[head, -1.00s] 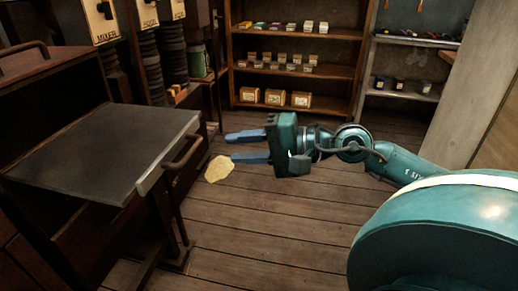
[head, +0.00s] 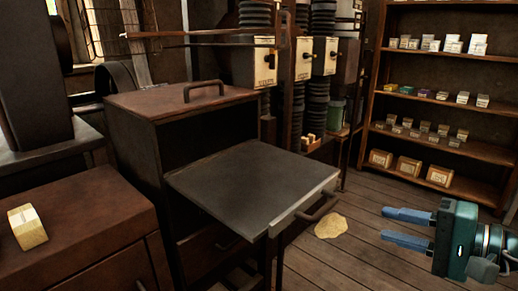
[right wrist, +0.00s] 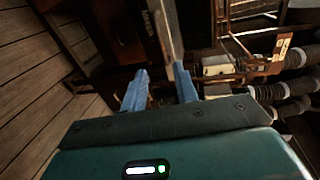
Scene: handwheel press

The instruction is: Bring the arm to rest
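My right gripper (head: 408,228) is at the lower right of the head view, its blue fingers apart and pointing left, with nothing between them. It hangs in free air to the right of the pulled-out dark tray (head: 250,185) and its bar handle (head: 318,205), apart from both. In the right wrist view the two blue fingers (right wrist: 160,88) are also spread and empty. My left gripper is not in view.
A wooden cabinet (head: 185,100) with a top handle stands behind the tray. A yellowish patch (head: 331,225) lies on the plank floor. A pale block (head: 27,227) sits on the left cabinet. Shelves (head: 440,105) stand at the back right; floor before them is clear.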

